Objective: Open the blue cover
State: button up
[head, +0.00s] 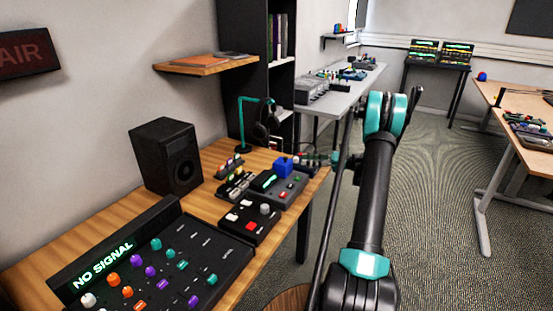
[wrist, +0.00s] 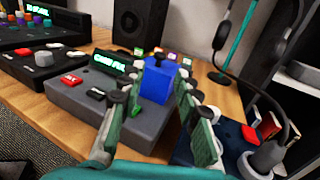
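The blue cover (head: 283,166) is a small blue block on top of a grey control box (head: 270,194) on the wooden table. In the wrist view the blue cover (wrist: 158,80) stands upright behind a dark knob, beside a small green-lit screen (wrist: 107,62). It looks closed, though its hinge cannot be made out. My gripper (head: 322,159) is at the table's right end, just right of the cover. In the wrist view my gripper (wrist: 157,92) is open and empty, its two fingers showing on either side of the cover. Contact cannot be told.
A black speaker (head: 166,155), a headphone stand (head: 242,125) and a mixer marked NO SIGNAL (head: 165,260) share the table. A black button box (head: 250,220) sits beside the grey box. A dark blue device (wrist: 205,145) lies close to my right finger.

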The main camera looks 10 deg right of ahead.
aim_at(277, 161)
jog(key=x, duration=1.4)
jog(key=shift+d, duration=0.1)
jog(key=shift+c, duration=0.2)
grip_shut()
